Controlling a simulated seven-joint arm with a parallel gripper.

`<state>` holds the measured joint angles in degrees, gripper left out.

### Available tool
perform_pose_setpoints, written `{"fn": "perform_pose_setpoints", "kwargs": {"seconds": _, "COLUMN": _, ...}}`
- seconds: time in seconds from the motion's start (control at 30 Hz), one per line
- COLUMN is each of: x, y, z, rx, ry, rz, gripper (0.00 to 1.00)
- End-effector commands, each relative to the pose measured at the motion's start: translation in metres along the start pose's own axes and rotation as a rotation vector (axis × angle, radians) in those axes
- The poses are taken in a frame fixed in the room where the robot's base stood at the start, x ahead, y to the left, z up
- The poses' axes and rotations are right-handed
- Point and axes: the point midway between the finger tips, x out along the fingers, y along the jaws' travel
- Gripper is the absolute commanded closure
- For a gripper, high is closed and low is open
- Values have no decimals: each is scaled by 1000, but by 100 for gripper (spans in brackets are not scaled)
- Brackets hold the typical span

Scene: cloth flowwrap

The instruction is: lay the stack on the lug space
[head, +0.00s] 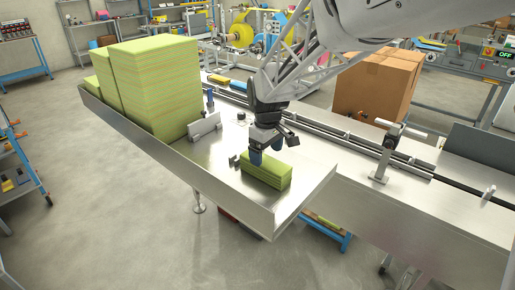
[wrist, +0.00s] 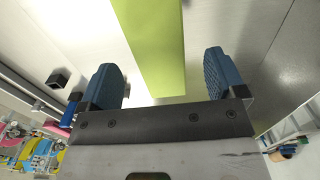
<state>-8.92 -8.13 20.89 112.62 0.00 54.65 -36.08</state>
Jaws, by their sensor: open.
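A small stack of green cloths (head: 266,172) lies on the metal tray table in the middle of the head view. My gripper (head: 265,158) is over the left end of this stack, its fingers pointing down. In the wrist view the green stack (wrist: 150,45) lies between the two blue finger pads of my gripper (wrist: 165,78), with a gap on both sides. The gripper is open and holds nothing. The conveyor with lugs (head: 350,145) runs behind the tray, from upper left to lower right. Which gap is the lug space, I cannot tell.
Tall piles of green cloths (head: 152,88) stand at the tray's left end. A small metal plate (head: 206,127) stands upright between them and the small stack. A cardboard box (head: 378,85) is behind the conveyor. A sensor bracket (head: 388,150) stands at the conveyor's near side.

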Motion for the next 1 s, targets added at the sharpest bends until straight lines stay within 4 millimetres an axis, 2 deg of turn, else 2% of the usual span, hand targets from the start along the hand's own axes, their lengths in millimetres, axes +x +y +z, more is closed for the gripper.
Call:
{"fn": "perform_pose_setpoints", "kwargs": {"seconds": 0.2, "x": 25, "y": 1, "z": 0, "rx": 0, "ry": -2, "rz": -1, "gripper": 11}}
{"fn": "perform_pose_setpoints", "kwargs": {"seconds": 0.4, "x": 41, "y": 1, "z": 0, "rx": 0, "ry": 0, "rz": 0, "gripper": 11}}
{"fn": "perform_pose_setpoints", "kwargs": {"seconds": 1.0, "x": 44, "y": 1, "z": 0, "rx": 0, "ry": 1, "rz": 0, "gripper": 11}}
